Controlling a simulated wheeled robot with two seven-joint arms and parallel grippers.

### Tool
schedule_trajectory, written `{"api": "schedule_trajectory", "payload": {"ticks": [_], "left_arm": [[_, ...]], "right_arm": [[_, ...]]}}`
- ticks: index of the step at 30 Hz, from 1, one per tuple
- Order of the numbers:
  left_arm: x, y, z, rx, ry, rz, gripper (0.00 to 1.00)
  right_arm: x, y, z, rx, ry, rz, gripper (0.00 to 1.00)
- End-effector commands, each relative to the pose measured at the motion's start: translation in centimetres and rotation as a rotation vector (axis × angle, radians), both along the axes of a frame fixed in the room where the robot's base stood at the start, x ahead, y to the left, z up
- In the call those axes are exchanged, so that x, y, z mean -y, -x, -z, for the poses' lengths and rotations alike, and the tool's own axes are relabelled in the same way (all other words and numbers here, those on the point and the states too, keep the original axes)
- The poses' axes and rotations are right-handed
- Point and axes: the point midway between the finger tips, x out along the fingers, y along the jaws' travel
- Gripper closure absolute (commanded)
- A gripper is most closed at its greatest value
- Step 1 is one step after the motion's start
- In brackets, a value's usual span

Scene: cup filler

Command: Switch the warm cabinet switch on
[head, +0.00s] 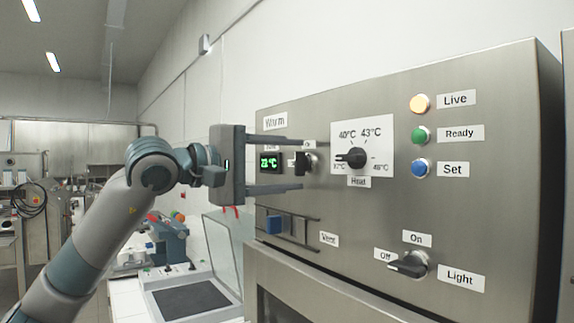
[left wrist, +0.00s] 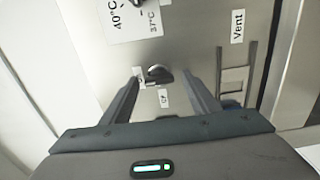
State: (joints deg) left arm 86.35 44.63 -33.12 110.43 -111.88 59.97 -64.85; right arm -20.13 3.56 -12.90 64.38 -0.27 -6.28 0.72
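The warm cabinet switch (head: 303,163) is a small dark knob on the steel panel, under the "Warm" label (head: 275,121) and right of the green display (head: 270,162). Small labels sit above it and to its left. My left gripper (head: 299,165) is open, one finger above the switch and one below. In the left wrist view, the knob (left wrist: 158,75) shows between the two fingertips (left wrist: 161,80), with a gap on each side. I cannot tell clearly which label the knob points to. My right gripper is in neither view.
Right of the switch is the heat dial (head: 352,158). Lamps marked Live (head: 420,103), Ready (head: 419,135) and Set (head: 420,168) stand farther right. The vent slider (head: 275,225) is below the gripper, and the light switch (head: 412,264) is at lower right.

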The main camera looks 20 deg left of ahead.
Motion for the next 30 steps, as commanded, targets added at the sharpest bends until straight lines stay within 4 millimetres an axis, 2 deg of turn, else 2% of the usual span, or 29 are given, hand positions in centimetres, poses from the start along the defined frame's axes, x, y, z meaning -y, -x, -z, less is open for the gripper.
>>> {"api": "schedule_trajectory", "payload": {"ticks": [11, 17, 23, 30], "left_arm": [[-0.1, 0.1, -0.1, 0.000, 0.003, -0.001, 0.44], [-1.0, 1.2, 0.0, 0.002, 0.003, -0.001, 0.44], [-2.8, 3.4, 0.1, 0.003, 0.003, -0.003, 0.44], [-5.8, 7.3, 0.2, 0.002, 0.002, -0.004, 0.44]], "right_arm": [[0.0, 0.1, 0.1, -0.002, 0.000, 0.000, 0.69], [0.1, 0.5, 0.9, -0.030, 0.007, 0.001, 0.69], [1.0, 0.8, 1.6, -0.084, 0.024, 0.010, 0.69], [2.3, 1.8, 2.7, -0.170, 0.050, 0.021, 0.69]]}}
